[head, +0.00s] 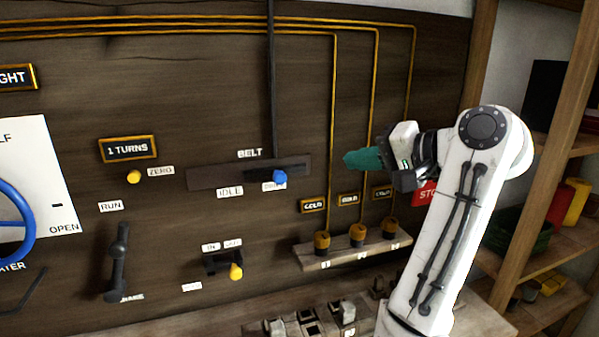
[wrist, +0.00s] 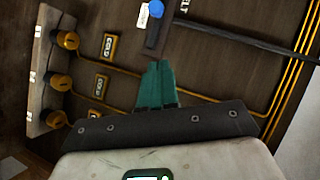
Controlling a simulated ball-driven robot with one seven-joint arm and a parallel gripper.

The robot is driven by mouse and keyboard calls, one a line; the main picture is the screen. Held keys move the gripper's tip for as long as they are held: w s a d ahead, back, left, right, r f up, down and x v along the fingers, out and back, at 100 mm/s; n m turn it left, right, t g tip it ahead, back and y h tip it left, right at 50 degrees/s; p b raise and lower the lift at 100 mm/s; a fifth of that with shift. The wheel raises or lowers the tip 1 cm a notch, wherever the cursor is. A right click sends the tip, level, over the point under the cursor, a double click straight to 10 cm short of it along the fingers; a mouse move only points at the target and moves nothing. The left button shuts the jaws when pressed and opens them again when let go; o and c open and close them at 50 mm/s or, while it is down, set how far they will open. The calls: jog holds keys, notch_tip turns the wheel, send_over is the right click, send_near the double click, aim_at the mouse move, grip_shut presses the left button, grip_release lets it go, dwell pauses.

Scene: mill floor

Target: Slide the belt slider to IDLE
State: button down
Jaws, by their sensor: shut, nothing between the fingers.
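The belt slider is a blue knob (head: 280,179) on a dark horizontal track (head: 205,179) under the BELT label (head: 249,154). The knob is at the right end of the track, over a white label that it partly hides. The IDLE label (head: 230,192) is to the left of the knob. In the wrist view the blue knob (wrist: 156,8) is at the top edge, beyond my fingertips. My gripper (head: 347,160) has teal fingers, shut and empty, to the right of the knob and apart from it. The fingers also show in the wrist view (wrist: 157,66).
Several amber knobs stand on a ledge (head: 357,250) below my gripper, with brass pipes (head: 375,100) running up the panel. A black lever (head: 117,262), yellow knob (head: 236,271) and blue wheel (head: 15,232) are to the left. Wooden shelves (head: 545,262) stand at right.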

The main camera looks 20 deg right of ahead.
jog(key=shift+s+a+f+p+x, duration=0.15)
jog(key=shift+s+a+p+x, duration=0.2)
jog(key=shift+x, duration=1.75)
jog(key=shift+s+a+f+p+x, duration=0.2)
jog(key=shift+a+p+x, duration=0.25)
jog(key=shift+x, duration=1.65)
jog(key=shift+s+a+f+p+x, duration=0.1)
jog(key=shift+s+a+p+x, duration=0.3)
jog(key=shift+x, duration=1.75)
jog(key=shift+w+d, duration=0.1)
jog(key=shift+w, duration=0.05)
jog(key=p, duration=0.2)
send_near(246, 179)
jog(key=a, duration=0.1)
jog(key=w+a, duration=0.1)
jog(key=a, duration=0.1)
jog(key=w+a, duration=0.1)
jog(key=a, duration=0.1)
jog(key=shift+w+a+f, duration=0.2)
jog(key=shift+w+f, duration=0.05)
jog(key=shift+f, duration=0.1)
